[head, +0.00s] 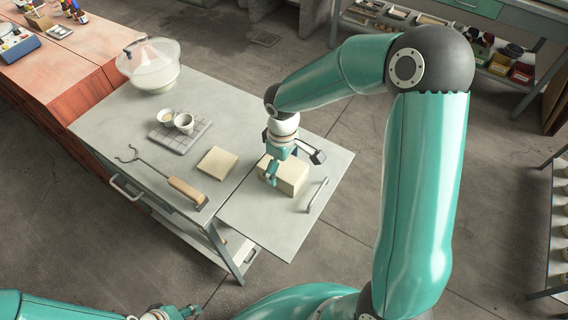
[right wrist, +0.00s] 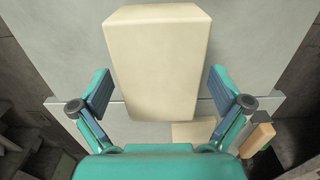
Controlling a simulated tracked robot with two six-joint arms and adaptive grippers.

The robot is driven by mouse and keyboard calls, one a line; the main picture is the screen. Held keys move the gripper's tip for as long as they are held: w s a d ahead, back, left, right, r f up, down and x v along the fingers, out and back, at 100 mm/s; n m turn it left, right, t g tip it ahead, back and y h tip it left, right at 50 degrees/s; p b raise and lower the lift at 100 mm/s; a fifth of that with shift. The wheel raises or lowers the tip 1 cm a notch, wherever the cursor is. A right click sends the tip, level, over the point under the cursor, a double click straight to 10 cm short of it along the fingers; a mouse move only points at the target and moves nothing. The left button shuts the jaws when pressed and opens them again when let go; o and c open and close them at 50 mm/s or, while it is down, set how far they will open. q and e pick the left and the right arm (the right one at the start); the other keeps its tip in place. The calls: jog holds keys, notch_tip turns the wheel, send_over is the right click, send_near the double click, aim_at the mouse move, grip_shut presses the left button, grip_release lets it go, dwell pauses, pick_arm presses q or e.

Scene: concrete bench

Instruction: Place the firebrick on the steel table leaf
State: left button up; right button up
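The firebrick (head: 291,174), a cream block, lies on the steel table leaf (head: 278,228), close to the seam with the bench. In the right wrist view the firebrick (right wrist: 157,65) lies ahead of the palm, between the fingers. My right gripper (head: 283,172) is over the brick. Its fingers (right wrist: 160,92) are spread, with a visible gap on each side of the brick. My left gripper (head: 178,313) is at the bottom edge of the head view, partly cut off, away from the bench; its opening cannot be made out.
A thin cream slab (head: 217,162) lies on the bench (head: 225,105) left of the leaf. Nearby are a wood-handled tool (head: 186,190), cups (head: 184,123) on a grey tiled pad (head: 172,140), and a clear dome (head: 150,62). A bar handle (head: 318,195) sits on the leaf's right side.

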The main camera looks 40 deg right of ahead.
aim_at(283, 165)
jog(key=shift+r, duration=0.1)
notch_tip(283, 165, up, 12)
dwell(0.6)
dwell(0.4)
